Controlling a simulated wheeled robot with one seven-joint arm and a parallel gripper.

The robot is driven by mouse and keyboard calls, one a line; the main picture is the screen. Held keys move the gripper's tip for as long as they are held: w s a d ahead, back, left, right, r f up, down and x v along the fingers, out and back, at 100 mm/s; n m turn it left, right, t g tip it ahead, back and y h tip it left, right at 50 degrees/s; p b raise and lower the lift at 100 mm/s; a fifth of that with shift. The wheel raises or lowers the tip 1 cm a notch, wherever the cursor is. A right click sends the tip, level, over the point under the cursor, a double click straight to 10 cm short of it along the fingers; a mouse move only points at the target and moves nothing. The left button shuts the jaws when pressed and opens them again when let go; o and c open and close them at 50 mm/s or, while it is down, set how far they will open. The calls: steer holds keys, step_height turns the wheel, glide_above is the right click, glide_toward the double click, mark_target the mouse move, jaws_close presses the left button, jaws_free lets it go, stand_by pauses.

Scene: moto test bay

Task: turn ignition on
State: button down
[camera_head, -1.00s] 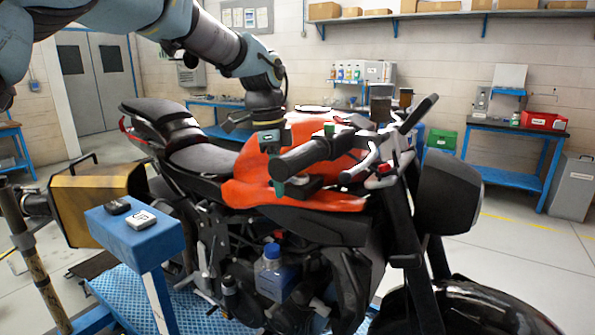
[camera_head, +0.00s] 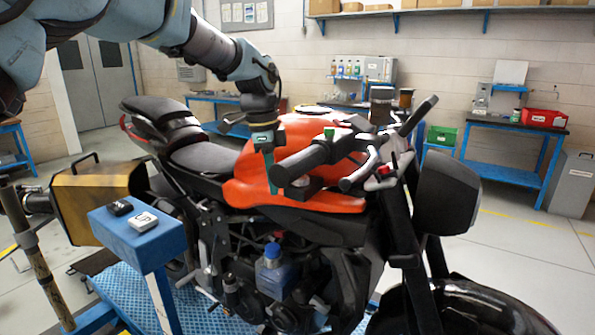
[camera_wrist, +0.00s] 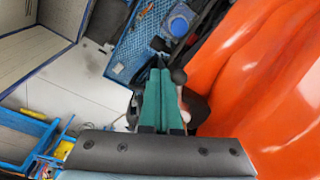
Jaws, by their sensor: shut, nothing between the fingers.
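The motorcycle has an orange tank (camera_head: 250,186), which also shows along the right of the wrist view (camera_wrist: 265,75). Its black handlebar grip (camera_head: 300,160) points toward the head camera. A small green part (camera_head: 329,133) and a red switch (camera_head: 384,169) show near the handlebars. I cannot make out the ignition or a key in it. My gripper (camera_head: 272,188) points down beside the left end of the grip, in front of the tank in the picture. Whether it touches either is unclear. In the wrist view its teal fingers (camera_wrist: 159,75) are together, with nothing between them.
A blue stand (camera_head: 140,240) holds two small fobs, one black (camera_head: 119,208) and one white (camera_head: 143,222). A yellow-brown case (camera_head: 100,200) is behind it. A blue-capped bottle (camera_head: 272,270) sits low at the bike's side.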

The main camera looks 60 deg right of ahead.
steer(key=shift+w, duration=0.1)
stand_by(0.3)
steer(key=shift+w+d+p, duration=0.4)
steer(key=shift+w+p, duration=0.05)
steer(key=shift+p, duration=0.25)
steer(key=shift+r, duration=0.15)
steer(key=shift+s+a+r, duration=0.3)
steer(key=shift+s+r, duration=0.1)
steer(key=shift+r, duration=0.05)
step_height(320, 180, up, 8)
steer(key=p, duration=0.3)
stand_by(0.4)
steer(key=shift+f, duration=0.15)
